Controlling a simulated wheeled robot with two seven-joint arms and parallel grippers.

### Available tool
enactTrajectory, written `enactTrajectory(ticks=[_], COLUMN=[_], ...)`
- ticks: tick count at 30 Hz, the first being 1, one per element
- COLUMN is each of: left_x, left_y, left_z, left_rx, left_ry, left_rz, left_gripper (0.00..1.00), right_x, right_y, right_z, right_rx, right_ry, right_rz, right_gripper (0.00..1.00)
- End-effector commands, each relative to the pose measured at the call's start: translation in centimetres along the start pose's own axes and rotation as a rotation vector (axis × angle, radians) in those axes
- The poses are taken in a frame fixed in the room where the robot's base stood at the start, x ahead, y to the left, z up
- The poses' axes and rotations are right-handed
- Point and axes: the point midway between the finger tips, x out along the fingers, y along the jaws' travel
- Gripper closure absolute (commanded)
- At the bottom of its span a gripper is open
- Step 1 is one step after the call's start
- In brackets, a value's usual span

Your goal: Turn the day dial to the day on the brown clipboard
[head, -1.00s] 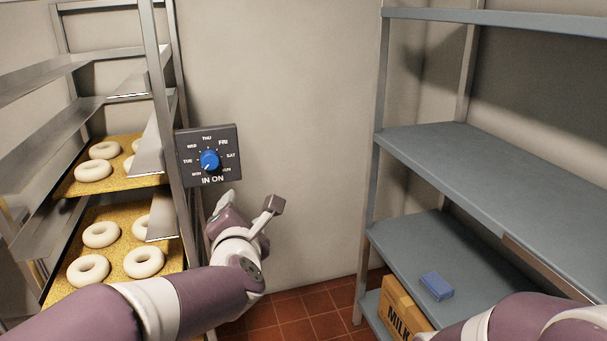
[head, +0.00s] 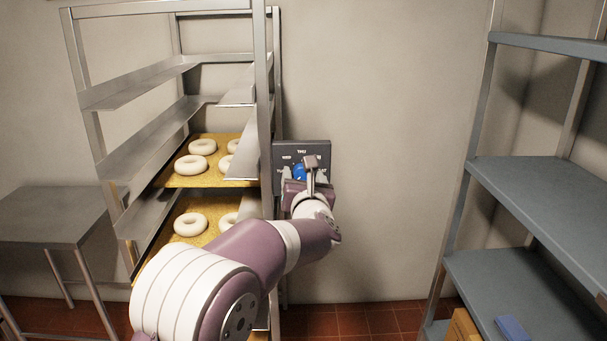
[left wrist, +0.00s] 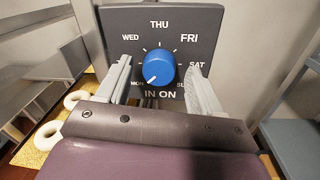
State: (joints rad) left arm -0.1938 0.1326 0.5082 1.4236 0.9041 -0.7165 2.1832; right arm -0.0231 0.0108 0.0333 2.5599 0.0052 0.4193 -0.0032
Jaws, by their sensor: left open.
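The day dial is a blue knob (left wrist: 158,68) on a dark square panel (head: 318,150) on the wall. In the left wrist view its white pointer aims at the lower left, toward MON. The panel reads WED, THU, FRI, SAT and IN ON; TUE is hidden by a finger. My left gripper (left wrist: 160,85) is open, with one finger on each side of the knob; I cannot tell whether they touch it. In the head view the gripper covers the panel's lower part, and a bit of the blue knob (head: 299,172) shows. No brown clipboard is in view. My right gripper is not in view.
A metal rack (head: 262,100) with trays of white bagels (head: 190,224) stands left of the panel. A grey table (head: 50,215) is at the far left. Grey-blue shelves (head: 540,195) stand right, with a blue block (head: 512,328) low down. Wall between is clear.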

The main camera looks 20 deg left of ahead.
Motion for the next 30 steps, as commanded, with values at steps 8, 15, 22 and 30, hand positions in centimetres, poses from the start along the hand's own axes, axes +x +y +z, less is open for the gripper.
enactTrajectory(ticks=[8,15,22,30], left_x=[0.4,0.3,0.3,0.3], left_y=[0.0,0.0,0.0,-0.1], left_z=[0.0,0.0,-0.1,-0.3], left_rx=[0.001,0.001,0.017,0.145], left_ry=[0.000,0.000,-0.001,-0.010], left_rz=[0.000,0.000,0.000,0.003], left_gripper=[0.34,0.90,0.90,0.90], right_x=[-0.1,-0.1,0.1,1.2], right_y=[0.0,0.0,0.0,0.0], right_z=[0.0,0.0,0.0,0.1], right_rx=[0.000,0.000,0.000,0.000], right_ry=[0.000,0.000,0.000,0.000], right_rz=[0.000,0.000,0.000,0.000], right_gripper=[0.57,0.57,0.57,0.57])
